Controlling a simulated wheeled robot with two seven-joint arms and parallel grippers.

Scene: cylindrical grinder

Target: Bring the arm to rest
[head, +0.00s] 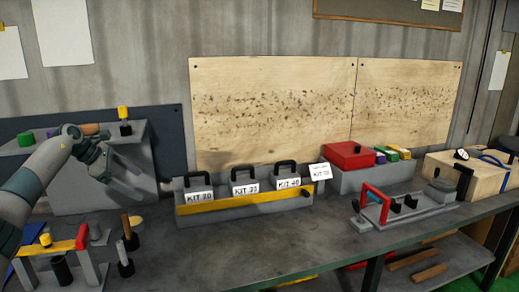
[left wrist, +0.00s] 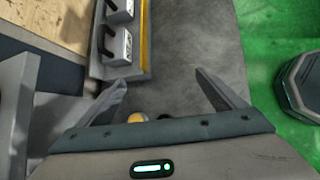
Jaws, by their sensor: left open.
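My left gripper (head: 100,165) is raised over the left part of the workbench, in front of a grey angled stand (head: 135,178). In the left wrist view its two fingers (left wrist: 167,92) are spread apart with nothing held between them. The grey bench top (left wrist: 185,45) shows beyond and below the fingers. My left arm comes in from the left edge of the head view and bends at the elbow. My right gripper is in neither view.
A grey rack with a yellow strip (head: 245,206) holds black-handled, labelled kits right of the gripper. A small fixture with a red bar (head: 55,248) and several upright pegs stand at the lower left. A red box (head: 348,155) stands at right. Bare bench (head: 230,245) lies in front.

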